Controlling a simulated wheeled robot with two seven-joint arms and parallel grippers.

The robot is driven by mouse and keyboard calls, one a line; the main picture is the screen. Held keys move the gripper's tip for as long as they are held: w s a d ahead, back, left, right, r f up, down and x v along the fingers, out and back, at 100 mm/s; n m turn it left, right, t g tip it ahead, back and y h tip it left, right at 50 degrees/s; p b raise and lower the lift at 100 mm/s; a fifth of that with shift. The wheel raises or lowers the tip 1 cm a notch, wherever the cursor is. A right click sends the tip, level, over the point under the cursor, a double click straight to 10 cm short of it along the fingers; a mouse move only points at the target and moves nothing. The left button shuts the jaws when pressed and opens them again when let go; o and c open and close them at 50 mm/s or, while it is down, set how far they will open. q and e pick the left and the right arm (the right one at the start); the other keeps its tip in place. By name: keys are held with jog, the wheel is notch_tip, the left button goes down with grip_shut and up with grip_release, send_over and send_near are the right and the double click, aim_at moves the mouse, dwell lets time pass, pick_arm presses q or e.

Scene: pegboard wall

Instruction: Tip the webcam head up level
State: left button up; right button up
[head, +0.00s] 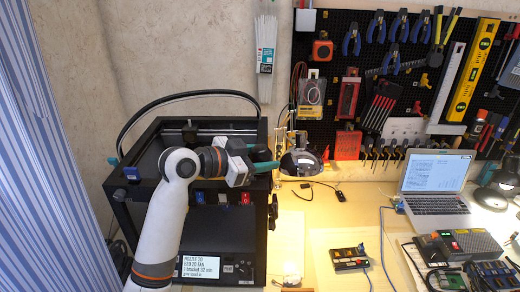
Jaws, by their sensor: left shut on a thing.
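My left gripper (270,160) comes in from the left, in front of the printer's right side. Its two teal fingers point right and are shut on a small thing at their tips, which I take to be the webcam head. The fingers and the clutter behind hide most of it, so I cannot tell its tilt. The fingertips show close to the left edge of a shiny dark lamp shade (301,161); I cannot tell whether they touch it. My right gripper is not in view.
A black 3D printer (190,225) with a lit screen stands behind my left arm. A pegboard (335,75) with several tools covers the back wall. A laptop (436,182) stands at the right. The wooden bench (330,215) has some clear room in front of the lamp.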

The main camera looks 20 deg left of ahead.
pick_arm(q)
jog(key=p, duration=0.1)
jog(key=y+p, duration=0.1)
jog(key=shift+d+r+m+g+y+p, duration=0.1)
jog(key=shift+r+m+g+y+p, duration=0.2)
jog(key=shift+r+m+g+p, duration=0.1)
jog(key=shift+w+d+f+g+y+p, duration=0.1)
jog(key=shift+d+f+g+y+p, duration=0.15)
jog(key=shift+y+p, duration=0.5)
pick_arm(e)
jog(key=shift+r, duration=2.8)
pick_arm(q)
jog(key=shift+a+h, duration=0.1)
jog(key=shift+h, duration=0.15)
jog(key=o, duration=1)
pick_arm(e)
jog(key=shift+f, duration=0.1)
